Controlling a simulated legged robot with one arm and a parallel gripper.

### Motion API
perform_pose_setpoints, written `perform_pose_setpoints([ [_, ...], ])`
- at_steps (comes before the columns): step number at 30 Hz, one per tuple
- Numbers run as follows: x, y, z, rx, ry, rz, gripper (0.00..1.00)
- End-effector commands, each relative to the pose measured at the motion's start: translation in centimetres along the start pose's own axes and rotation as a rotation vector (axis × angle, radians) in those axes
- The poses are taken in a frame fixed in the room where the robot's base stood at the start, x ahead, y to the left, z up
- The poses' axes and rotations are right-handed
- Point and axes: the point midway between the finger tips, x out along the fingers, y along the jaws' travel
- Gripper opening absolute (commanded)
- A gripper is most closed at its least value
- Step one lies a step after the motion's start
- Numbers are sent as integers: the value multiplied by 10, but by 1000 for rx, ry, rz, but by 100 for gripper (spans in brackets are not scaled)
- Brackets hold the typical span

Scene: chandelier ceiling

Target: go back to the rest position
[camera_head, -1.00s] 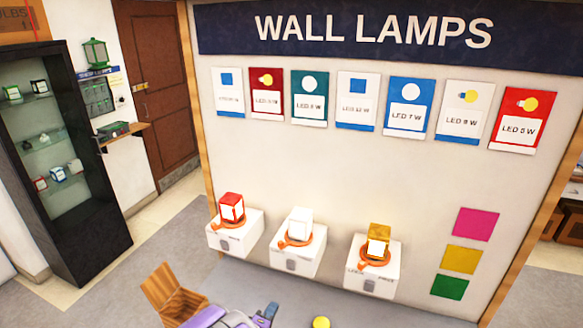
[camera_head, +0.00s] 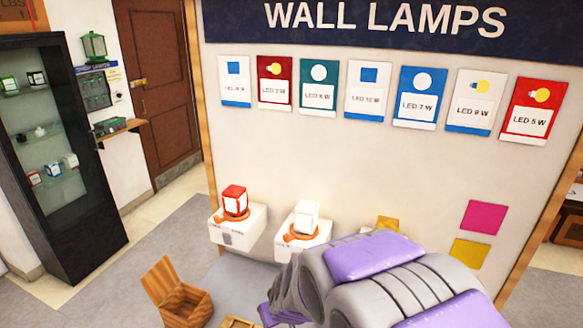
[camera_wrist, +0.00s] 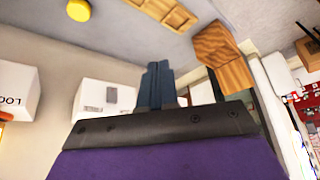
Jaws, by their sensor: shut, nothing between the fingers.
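My gripper shows in the wrist view (camera_wrist: 158,82) as two dark fingers pressed together, shut and empty. In the head view my grey and purple arm rises from the bottom right. It hides the third lamp stand and part of the panel's lower area. The gripper's fingertips cannot be made out clearly in the head view.
A red lamp (camera_head: 235,201) and a white lamp (camera_head: 306,217) stand on white wall boxes. An open wooden box (camera_head: 178,295) sits on the floor at the lower left. A dark glass cabinet (camera_head: 60,160) stands at the left. A yellow round thing (camera_wrist: 78,10) shows in the wrist view.

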Motion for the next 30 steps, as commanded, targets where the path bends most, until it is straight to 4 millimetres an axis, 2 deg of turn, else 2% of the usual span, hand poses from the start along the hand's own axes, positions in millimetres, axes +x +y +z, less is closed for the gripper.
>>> perform_pose_setpoints([
  [1,-17,5,13,30,-23,-19,0],
  [5,-56,13,55,103,-120,-60,0],
  [9,-97,19,105,183,-237,-69,0],
  [18,-175,15,218,377,-515,22,0],
  [21,-194,15,245,429,-576,59,0],
  [24,-207,17,264,466,-619,80,0],
  [27,-213,20,273,484,-634,89,0],
  [30,-213,20,273,484,-634,89,0],
])
